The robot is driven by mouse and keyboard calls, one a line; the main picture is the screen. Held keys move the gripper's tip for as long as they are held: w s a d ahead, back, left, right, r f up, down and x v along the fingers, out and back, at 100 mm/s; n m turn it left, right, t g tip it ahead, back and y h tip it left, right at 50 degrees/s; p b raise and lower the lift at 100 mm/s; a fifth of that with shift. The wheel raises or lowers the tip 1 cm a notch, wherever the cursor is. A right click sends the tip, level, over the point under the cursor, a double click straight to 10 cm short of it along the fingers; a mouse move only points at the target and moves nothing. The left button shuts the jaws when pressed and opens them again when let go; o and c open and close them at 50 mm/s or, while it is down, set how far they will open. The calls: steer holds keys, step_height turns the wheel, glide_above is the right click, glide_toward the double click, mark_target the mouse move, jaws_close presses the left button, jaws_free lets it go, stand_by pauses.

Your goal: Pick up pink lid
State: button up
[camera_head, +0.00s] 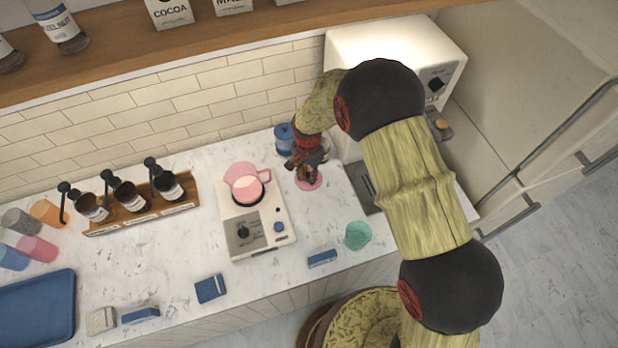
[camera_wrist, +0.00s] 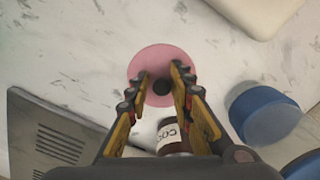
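The pink lid (camera_head: 314,184) lies flat on the marble counter, right of the scale-like white device, partly hidden by my gripper (camera_head: 306,174) in the head view. In the wrist view, the pink lid (camera_wrist: 158,54) is a round disc with a dark knob in its middle. My gripper (camera_wrist: 161,73) is over the lid, with one finger on each side of the knob. The fingers are apart and gaps show beside the knob. I cannot tell how high the fingertips are above the lid.
A pink glass vessel (camera_head: 241,170) stands on the white device (camera_head: 228,214) to the left. A blue canister (camera_head: 284,139) and a dark labelled jar (camera_wrist: 174,138) stand close by. A grey slotted tray (camera_wrist: 45,140) lies nearby. A green cup (camera_head: 358,235) is nearer the front edge.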

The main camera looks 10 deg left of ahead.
steer(key=shift+s+f, duration=0.15)
steer(key=shift+f, duration=0.15)
jaws_close()
steer(key=shift+r, duration=0.15)
